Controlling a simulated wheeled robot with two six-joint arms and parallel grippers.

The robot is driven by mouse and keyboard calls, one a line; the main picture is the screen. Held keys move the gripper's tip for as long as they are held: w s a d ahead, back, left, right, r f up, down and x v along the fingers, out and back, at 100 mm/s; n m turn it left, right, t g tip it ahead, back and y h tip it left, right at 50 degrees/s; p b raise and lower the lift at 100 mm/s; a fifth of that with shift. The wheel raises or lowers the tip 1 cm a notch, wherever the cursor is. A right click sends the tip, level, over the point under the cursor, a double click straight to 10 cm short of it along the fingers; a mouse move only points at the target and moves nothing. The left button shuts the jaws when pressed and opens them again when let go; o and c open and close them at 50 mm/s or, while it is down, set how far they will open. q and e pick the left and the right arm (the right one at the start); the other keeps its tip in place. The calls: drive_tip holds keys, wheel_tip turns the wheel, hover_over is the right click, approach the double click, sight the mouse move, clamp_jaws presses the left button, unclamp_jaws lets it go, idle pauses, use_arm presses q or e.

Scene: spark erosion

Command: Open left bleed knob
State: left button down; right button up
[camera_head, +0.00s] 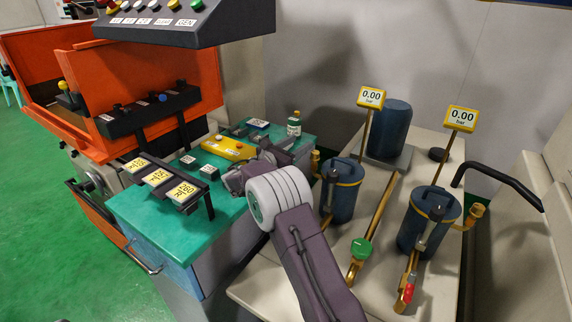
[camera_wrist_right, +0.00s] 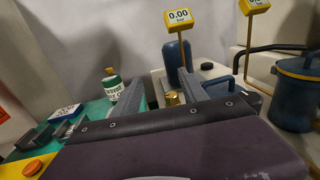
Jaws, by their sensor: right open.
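Two dark blue filter canisters stand on the beige bench, the left one (camera_head: 341,192) and the right one (camera_head: 428,222), each with a yellow 0.00 bar gauge, left (camera_head: 371,97) and right (camera_head: 462,118). A small brass fitting (camera_head: 315,160), which may be the left bleed knob, shows beside the left canister. In the right wrist view a brass piece (camera_wrist_right: 172,98) shows between the fingers, apart from them. My right gripper (camera_head: 283,148) is open and empty, just left of the left canister; its wrist hides part of the bench. My left gripper is out of view.
A green-topped cabinet (camera_head: 150,232) with a bottle (camera_head: 294,124), yellow box (camera_head: 229,148) and labelled blocks stands left. A green-handled valve (camera_head: 361,248) and red-handled valve (camera_head: 408,292) are on brass pipes. A black curved handle (camera_head: 500,176) is at right.

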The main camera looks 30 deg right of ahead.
drive_tip(key=s, duration=0.1)
drive_tip(key=b, duration=0.1)
approach(313, 156)
drive_tip(key=d, duration=0.2)
drive_tip(key=x, duration=0.8)
drive_tip(key=shift+w+a+f, duration=0.1)
drive_tip(key=shift+w, duration=0.3)
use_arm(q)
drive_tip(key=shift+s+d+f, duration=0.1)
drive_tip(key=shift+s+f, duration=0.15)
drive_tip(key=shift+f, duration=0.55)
